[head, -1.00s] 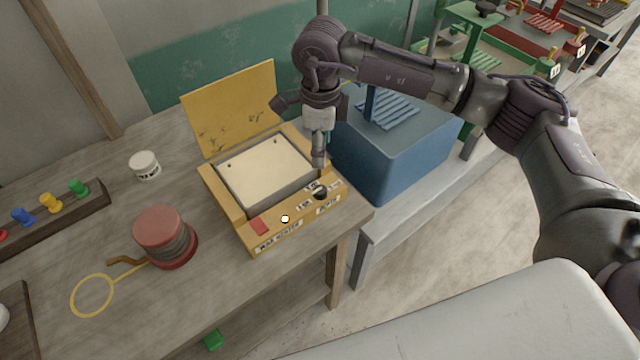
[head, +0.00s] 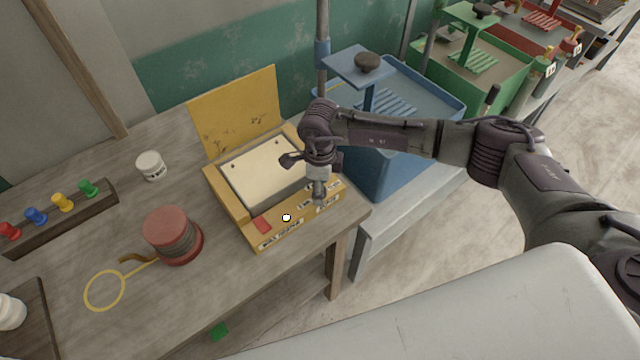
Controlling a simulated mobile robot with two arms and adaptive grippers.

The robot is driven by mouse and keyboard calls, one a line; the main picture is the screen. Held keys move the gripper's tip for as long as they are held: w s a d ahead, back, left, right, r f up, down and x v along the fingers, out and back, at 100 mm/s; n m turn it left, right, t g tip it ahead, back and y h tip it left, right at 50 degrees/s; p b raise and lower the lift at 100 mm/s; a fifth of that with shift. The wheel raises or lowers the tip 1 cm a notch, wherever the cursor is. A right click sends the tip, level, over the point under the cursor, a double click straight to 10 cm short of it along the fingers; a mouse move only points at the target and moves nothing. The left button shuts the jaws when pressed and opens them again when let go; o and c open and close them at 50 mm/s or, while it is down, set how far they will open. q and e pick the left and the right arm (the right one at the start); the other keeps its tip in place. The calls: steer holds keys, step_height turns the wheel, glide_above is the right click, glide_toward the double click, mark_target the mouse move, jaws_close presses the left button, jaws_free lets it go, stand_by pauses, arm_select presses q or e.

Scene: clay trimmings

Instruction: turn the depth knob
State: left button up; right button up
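A yellow box (head: 240,213) with its lid (head: 235,108) raised stands on the wooden table. A light panel (head: 262,172) fills its top. Its sloping front strip carries a small white knob (head: 286,217), a red patch (head: 262,225) and labels too small to read clearly. My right gripper (head: 319,196) points down at the right part of this strip. It hides the spot where a black knob showed earlier. I cannot tell whether its fingers are open, or shut on that knob. My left gripper is not in view.
A red spool (head: 170,232), a yellow loop tool (head: 105,290), a white jar (head: 150,165) and a rack of coloured pegs (head: 60,215) lie left of the box. A blue machine (head: 385,160) stands close on the right, behind my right arm.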

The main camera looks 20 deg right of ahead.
jaws_close()
steer(key=shift+f+m+b, duration=0.15)
steer(key=shift+m+b, duration=1.35)
steer(key=shift+m, duration=0.3)
steer(key=m+b, duration=0.3)
steer(key=m, duration=0.2)
steer(key=m+b, duration=0.2)
steer(key=m, duration=0.3)
steer(key=shift+b, duration=0.4)
steer(key=shift+r+m+b, duration=0.2)
steer(key=shift+m+b, duration=0.55)
steer(key=shift+m, duration=1.25)
jaws_free()
